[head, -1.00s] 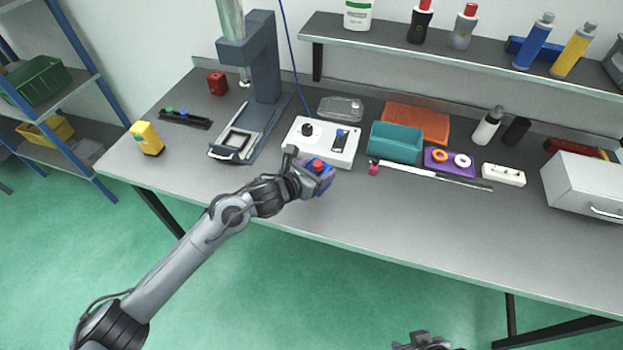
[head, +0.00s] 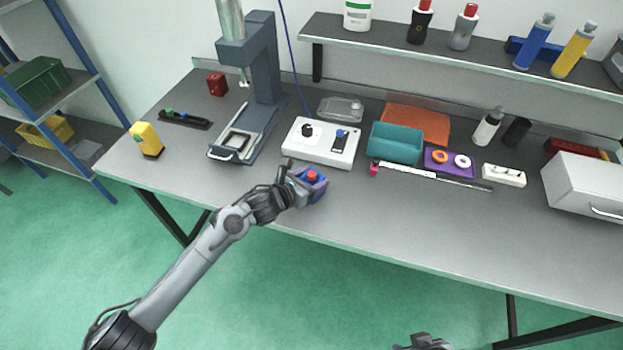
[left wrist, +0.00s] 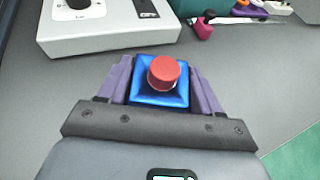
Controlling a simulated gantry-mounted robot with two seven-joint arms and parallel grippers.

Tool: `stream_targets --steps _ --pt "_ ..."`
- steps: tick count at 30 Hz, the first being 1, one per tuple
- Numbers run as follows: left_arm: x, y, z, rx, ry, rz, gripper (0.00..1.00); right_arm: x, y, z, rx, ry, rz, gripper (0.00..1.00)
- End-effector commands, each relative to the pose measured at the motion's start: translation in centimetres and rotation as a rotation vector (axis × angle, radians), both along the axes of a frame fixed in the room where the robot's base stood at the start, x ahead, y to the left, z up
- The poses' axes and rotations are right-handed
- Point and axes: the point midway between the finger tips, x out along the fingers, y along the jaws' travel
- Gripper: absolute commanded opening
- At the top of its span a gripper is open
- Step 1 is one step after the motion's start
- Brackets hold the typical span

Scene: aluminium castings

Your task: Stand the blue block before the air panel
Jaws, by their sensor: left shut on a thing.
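The blue block (left wrist: 150,97) has a red round cap on top. It sits between the purple fingers of my left gripper (head: 309,183), which is shut on it. In the left wrist view the block looks upright, and the fingers hide its sides. The air panel (head: 321,154) is a white box with a black knob and a blue switch. It also shows in the left wrist view (left wrist: 110,38), beyond the block. The block is on the front side of the panel, apart from it. I cannot tell whether the block touches the table. My right gripper (head: 427,342) shows only partly at the bottom edge.
A grey press (head: 262,75) stands left of the panel. A teal bin (head: 396,144), a purple tray (head: 436,168) and a long thin tool (head: 420,173) lie to the right. The table's front strip is clear.

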Motion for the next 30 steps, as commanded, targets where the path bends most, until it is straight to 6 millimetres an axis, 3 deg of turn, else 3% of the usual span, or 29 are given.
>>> stream_targets --steps 3,4,8,21,30 --pt "0.0 0.0 -0.4 -0.001 -0.002 0.0 0.24 0.0 0.0 -0.5 0.001 0.0 -0.001 0.48" --pt "0.0 0.0 -0.3 0.0 0.0 0.0 0.69 0.0 0.0 -0.3 0.002 0.0 -0.001 0.48" --pt "0.0 0.0 -0.3 0.0 0.0 0.0 0.89 0.0 0.1 -0.3 0.004 0.001 -0.003 0.48" --pt "-0.1 0.1 0.2 0.001 0.001 0.0 0.9 0.0 0.2 0.3 0.011 0.0 -0.007 0.48" --pt "-3.0 2.7 1.6 0.003 -0.001 0.0 0.9 0.0 0.2 0.7 0.007 -0.001 -0.005 0.48"
